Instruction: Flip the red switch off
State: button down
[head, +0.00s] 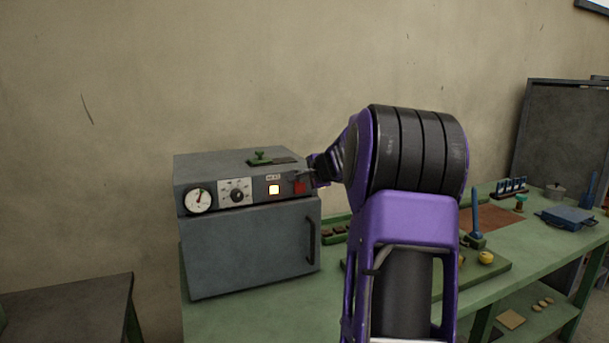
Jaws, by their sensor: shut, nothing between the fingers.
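The red switch (299,187) is on the front panel of a grey oven-like box, at the panel's right end. A lit square lamp (274,190) glows to its left under a small label. My gripper (303,175) is at the upper right of the red switch, in front of the panel, and looks closed and empty. Its tip partly covers the area around the switch. I cannot tell whether it touches the switch, nor which way the switch is set.
The grey box (245,245) stands on a green workbench (245,318), with a dial gauge (199,201) and a knob (236,192) on its panel. A blue box (568,218) and other items stand to the right.

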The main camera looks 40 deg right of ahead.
jog(key=shift+w+r+p, duration=0.1)
jog(key=shift+w+p, duration=0.05)
jog(key=shift+p, duration=0.2)
jog(key=shift+r, duration=0.1)
jog(key=shift+r+p, duration=0.55)
jog(key=shift+r, duration=0.15)
